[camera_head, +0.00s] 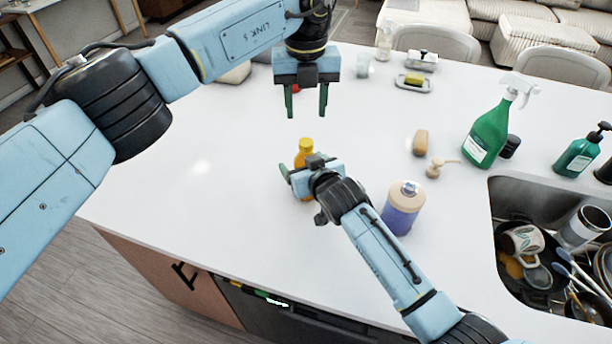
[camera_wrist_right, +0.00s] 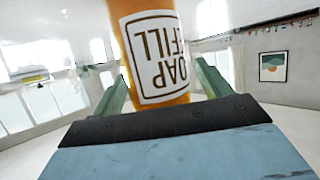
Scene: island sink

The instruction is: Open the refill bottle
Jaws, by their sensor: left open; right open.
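The refill bottle (camera_head: 304,153) is orange with a yellow cap and stands on the white counter, its lower part hidden by my right gripper. In the right wrist view, the bottle (camera_wrist_right: 158,60) has a white label reading "SOAP REFILL" and sits between the two green fingers. My right gripper (camera_head: 297,174) is open around the bottle; whether a finger touches it I cannot tell. My left gripper (camera_head: 307,110) is open and empty, pointing down above the counter, over and behind the yellow cap.
A purple bottle with a beige top (camera_head: 404,208) stands right of my right forearm. A brown brush (camera_head: 420,142), a small wooden pump piece (camera_head: 436,170) and a green spray bottle (camera_head: 487,135) are farther right. The sink (camera_head: 515,205) holds dishes. The counter's left part is clear.

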